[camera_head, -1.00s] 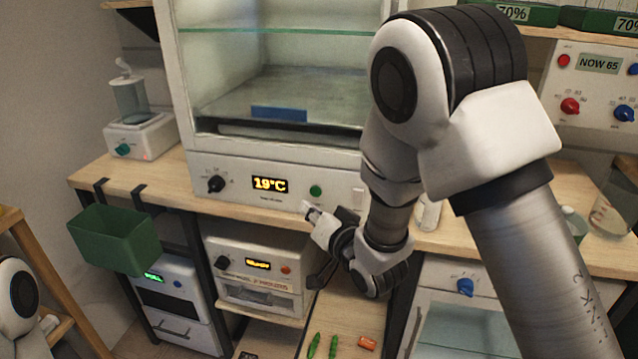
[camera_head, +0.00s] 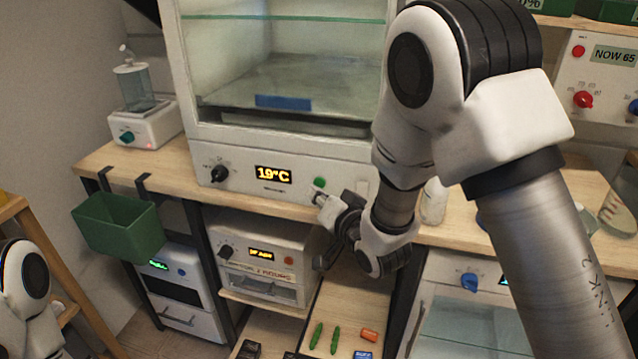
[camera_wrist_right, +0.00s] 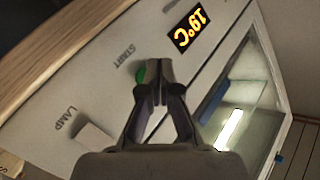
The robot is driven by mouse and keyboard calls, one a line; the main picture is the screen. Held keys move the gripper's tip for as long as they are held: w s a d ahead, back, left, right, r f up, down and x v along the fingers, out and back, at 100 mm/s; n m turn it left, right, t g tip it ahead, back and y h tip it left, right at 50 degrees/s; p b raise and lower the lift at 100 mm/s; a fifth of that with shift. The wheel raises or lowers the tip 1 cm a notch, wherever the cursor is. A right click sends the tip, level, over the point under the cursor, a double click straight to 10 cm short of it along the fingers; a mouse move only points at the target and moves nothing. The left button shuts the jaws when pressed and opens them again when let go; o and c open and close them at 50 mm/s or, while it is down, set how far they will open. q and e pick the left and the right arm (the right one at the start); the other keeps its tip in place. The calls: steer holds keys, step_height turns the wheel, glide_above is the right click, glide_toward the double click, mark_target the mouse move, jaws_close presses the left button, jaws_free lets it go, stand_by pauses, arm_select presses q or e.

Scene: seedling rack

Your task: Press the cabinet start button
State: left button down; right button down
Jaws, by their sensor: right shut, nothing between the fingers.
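The cabinet (camera_head: 285,150) stands on the bench with a glass front. Its lower panel carries a display reading 19°C (camera_head: 273,174), a black knob (camera_head: 219,173) and the green start button (camera_head: 320,183). My right gripper (camera_head: 318,198) is shut and empty, with its tips just below the button in the head view. In the right wrist view the shut fingertips (camera_wrist_right: 158,92) overlap the edge of the green button (camera_wrist_right: 141,76), beside the word START. I cannot tell whether they touch it. My left gripper is not in view.
A white lamp switch (camera_wrist_right: 93,140) sits on the same panel. A green bin (camera_head: 120,228) hangs from the bench edge at left. A smaller oven-like box (camera_head: 262,265) is below. A white bottle (camera_head: 433,203) stands right of my right forearm.

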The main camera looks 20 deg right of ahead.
stand_by(0.7)
steer(key=shift+w+d, duration=0.25)
steer(key=shift+w, duration=0.1)
steer(key=shift+w+d, duration=0.2)
steer(key=shift+w, duration=0.1)
stand_by(0.5)
steer(key=shift+s, duration=0.1)
steer(key=shift+s+a, duration=0.5)
steer(key=shift+s, duration=0.1)
steer(key=s+a, duration=0.1)
steer(key=s, duration=0.1)
steer(key=s+a, duration=0.1)
steer(key=s, duration=0.1)
steer(key=shift+a, duration=0.4)
stand_by(0.6)
